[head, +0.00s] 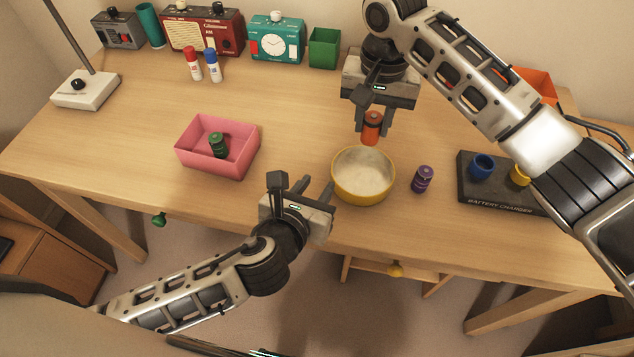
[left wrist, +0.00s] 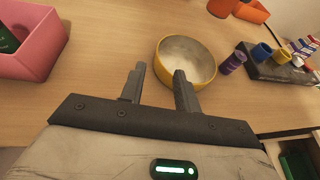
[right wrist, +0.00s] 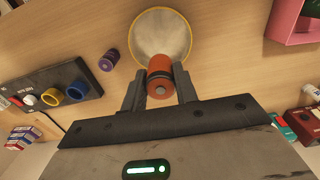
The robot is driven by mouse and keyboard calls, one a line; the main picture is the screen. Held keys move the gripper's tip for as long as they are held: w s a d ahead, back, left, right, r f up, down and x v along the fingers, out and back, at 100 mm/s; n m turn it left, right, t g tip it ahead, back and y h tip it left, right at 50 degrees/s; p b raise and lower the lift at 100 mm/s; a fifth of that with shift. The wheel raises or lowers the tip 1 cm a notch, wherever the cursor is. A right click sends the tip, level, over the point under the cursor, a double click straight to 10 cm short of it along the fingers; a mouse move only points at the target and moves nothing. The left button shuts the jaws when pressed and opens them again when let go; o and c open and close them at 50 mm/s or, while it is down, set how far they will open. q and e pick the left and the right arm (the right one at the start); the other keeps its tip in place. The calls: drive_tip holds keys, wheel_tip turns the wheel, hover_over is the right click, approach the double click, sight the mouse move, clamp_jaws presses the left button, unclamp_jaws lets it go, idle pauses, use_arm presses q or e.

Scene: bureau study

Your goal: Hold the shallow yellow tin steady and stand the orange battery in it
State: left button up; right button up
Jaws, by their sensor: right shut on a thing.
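The shallow yellow tin (head: 363,200) stands upright near the table's front edge, and its pale inside looks empty. It also shows in the left wrist view (left wrist: 205,82). My left gripper (head: 318,184) is open and empty just left of the tin; one finger overlaps the tin's near wall in the left wrist view, and I cannot tell whether they touch. My right gripper (head: 373,131) is shut on the orange battery (head: 371,124), held roughly upright by the tin's far rim. In the right wrist view the battery (right wrist: 160,84) overlaps the tin's rim (right wrist: 189,40).
A pink box (head: 185,155) with a green battery (head: 217,145) stands at left. Radios, a clock and a green cup (head: 324,48) line the back.

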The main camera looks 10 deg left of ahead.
sight(340, 155)
use_arm(q)
drive_tip(key=shift+w+d+m, duration=0.1)
drive_tip(key=shift+w+m, duration=0.2)
drive_tip(key=x, duration=1.1)
drive_tip(key=shift+w+d+f, duration=0.1)
drive_tip(key=shift+w, duration=0.1)
clamp_jaws()
use_arm(e)
drive_tip(key=shift+w, duration=0.1)
drive_tip(key=shift+w+d, duration=0.2)
drive_tip(key=shift+w, duration=0.1)
